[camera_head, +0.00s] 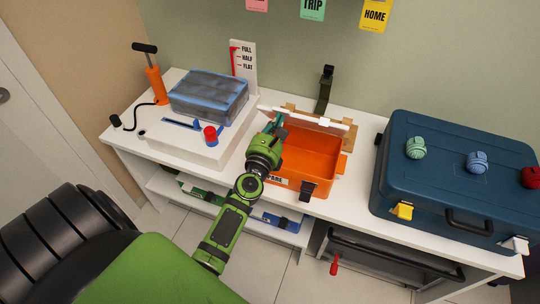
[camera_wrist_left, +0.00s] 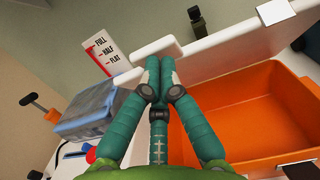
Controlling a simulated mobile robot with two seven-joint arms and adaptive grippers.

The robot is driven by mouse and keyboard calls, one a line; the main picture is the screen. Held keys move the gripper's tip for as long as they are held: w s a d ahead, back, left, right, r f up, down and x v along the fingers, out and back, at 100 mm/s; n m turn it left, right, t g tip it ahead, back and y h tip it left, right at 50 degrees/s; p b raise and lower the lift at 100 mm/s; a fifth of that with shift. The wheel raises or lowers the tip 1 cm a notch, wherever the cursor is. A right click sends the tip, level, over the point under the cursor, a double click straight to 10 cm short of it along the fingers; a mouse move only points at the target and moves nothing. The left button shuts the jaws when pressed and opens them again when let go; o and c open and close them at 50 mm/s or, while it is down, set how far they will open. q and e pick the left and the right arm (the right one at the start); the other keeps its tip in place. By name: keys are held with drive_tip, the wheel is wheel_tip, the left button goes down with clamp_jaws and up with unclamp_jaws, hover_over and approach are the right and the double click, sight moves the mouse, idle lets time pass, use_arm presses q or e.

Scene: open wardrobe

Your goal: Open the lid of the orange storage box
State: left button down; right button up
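The orange storage box (camera_head: 306,156) stands on the white bench, its inside open to view. Its pale lid (camera_head: 303,117) is raised along the back edge, seen nearly edge-on. In the left wrist view, the lid (camera_wrist_left: 240,50) stands behind the orange interior (camera_wrist_left: 250,115). My left gripper (camera_head: 276,122) is at the lid's left part, over the box's back left corner. In the left wrist view, its teal fingers (camera_wrist_left: 160,65) are together, with a white bar (camera_wrist_left: 158,47) just beyond the tips. I see nothing clearly clamped between them. My right gripper is not in view.
A blue case (camera_head: 450,180) with yarn-like balls on it stands right of the box. Left are a strapped grey-blue pack (camera_head: 208,95), a red-capped item (camera_head: 210,135) and an orange pump (camera_head: 154,80). A dark upright latch (camera_head: 325,88) rises behind the box.

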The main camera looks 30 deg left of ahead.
use_arm(q)
drive_tip(key=w+r+p, duration=0.1)
drive_tip(key=w+r, duration=0.1)
drive_tip(key=w+a+r+p, duration=0.1)
drive_tip(key=w+r, duration=0.1)
drive_tip(key=shift+w+r, duration=0.1)
drive_tip(key=shift+w, duration=0.1)
drive_tip(key=r+x, duration=0.1)
drive_tip(key=x, duration=0.7)
drive_tip(key=shift+r, duration=0.45)
